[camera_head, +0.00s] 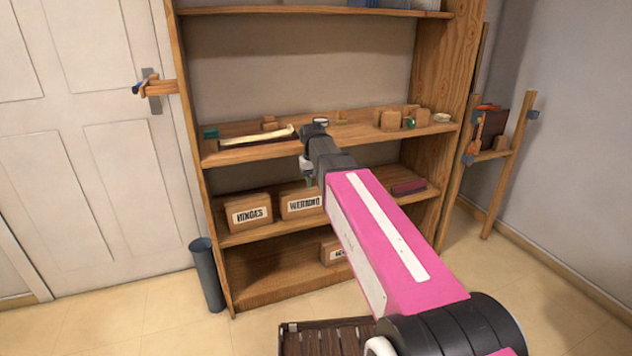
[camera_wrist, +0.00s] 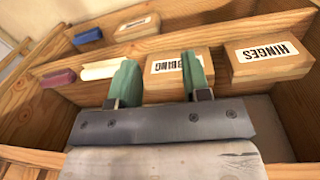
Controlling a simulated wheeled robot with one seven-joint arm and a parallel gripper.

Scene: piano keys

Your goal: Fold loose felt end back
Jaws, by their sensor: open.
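A pale cream strip (camera_head: 256,137) lies along a dark flat piece at the left of the upper shelf board; its right end looks slightly raised. I cannot tell for sure whether it is the felt. My gripper (camera_head: 308,180) hangs below my wrist in front of the shelf, right of the strip and lower, near the labelled boxes. In the wrist view my gripper (camera_wrist: 160,80) has its two green fingers apart with nothing held between them. The strip on the upper board does not show in the wrist view.
The shelf below holds a WEBBING box (camera_head: 302,203), a HINGES box (camera_head: 248,212), a dark red block (camera_head: 408,187) and a cream roll (camera_wrist: 103,70). Wooden blocks (camera_head: 390,120) stand right on the upper board (camera_head: 225,157). A grey tube (camera_head: 207,275) leans at the left.

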